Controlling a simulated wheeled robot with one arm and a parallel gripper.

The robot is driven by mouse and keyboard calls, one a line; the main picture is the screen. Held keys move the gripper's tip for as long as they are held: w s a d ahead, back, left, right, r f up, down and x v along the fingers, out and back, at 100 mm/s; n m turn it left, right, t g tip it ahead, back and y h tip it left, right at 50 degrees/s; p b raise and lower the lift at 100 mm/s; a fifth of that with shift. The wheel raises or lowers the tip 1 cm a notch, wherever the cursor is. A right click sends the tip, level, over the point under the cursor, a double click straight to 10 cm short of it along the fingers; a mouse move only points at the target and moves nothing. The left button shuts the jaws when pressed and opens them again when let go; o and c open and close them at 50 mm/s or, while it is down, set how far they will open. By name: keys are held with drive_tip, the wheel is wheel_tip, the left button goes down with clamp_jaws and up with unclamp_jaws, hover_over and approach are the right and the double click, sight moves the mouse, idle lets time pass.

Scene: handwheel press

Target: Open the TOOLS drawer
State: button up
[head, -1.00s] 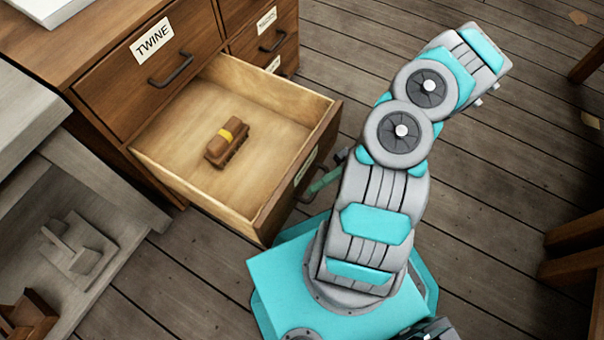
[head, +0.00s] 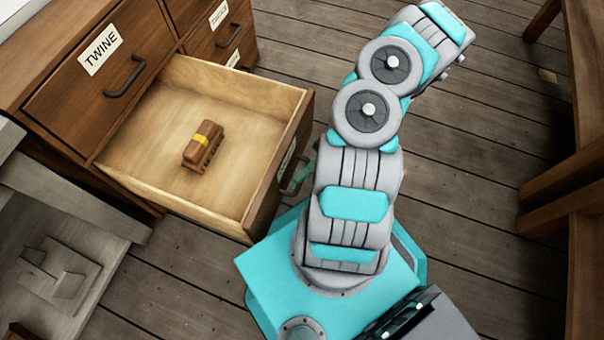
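A wooden drawer (head: 258,204) below the TWINE drawer (head: 85,75) stands well open. The label (head: 287,158) on its front is seen at a steep angle and cannot be read, so I cannot confirm it says TOOLS. Inside lies a brown block-like item (head: 203,147) with a yellow band. A dark handle (head: 296,180) on the drawer front is partly visible beside my arm. A small green part shows by that handle and may belong to my gripper. My arm hides the rest, so the fingers' state and any contact are unclear.
The TWINE drawer and the labelled drawers to its right (head: 222,28) are shut. A grey bench with a shelf (head: 75,205) stands at the lower left. Wooden furniture (head: 560,190) stands at the right edge. Plank floor (head: 470,200) between is clear.

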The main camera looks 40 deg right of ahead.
drive_tip(key=shift+d, duration=0.1)
drive_tip(key=v, duration=0.7)
drive_tip(key=shift+d, duration=0.35)
idle(0.5)
